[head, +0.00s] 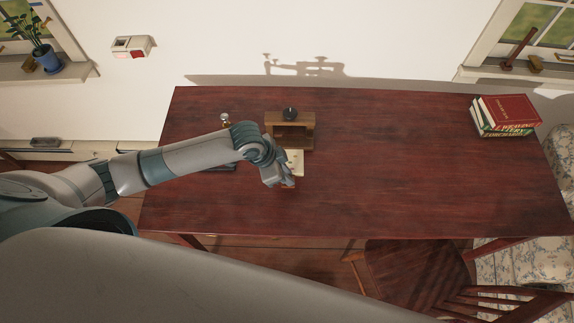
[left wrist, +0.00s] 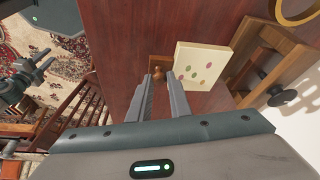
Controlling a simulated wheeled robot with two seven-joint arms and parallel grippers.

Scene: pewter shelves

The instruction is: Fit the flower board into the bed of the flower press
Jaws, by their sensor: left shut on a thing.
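The flower press (head: 304,118) is a wooden frame with a black knob on top, standing on the table left of its middle. It also shows at the right of the left wrist view (left wrist: 248,58). The flower board (head: 297,158) is cream, with coloured dots in the left wrist view (left wrist: 203,66). It lies in front of the press opening; I cannot tell whether its far edge is inside. My left gripper (head: 287,182) is shut on the board's wooden knob (left wrist: 160,68). My right gripper (left wrist: 42,64) seems to show at left in the wrist view, its jaws unclear.
Books (head: 505,115) are stacked at the table's right end. A small pale-topped object (head: 225,119) stands left of the press, and a dark flat thing (head: 222,168) lies partly under my arm. A chair (head: 420,275) stands in front.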

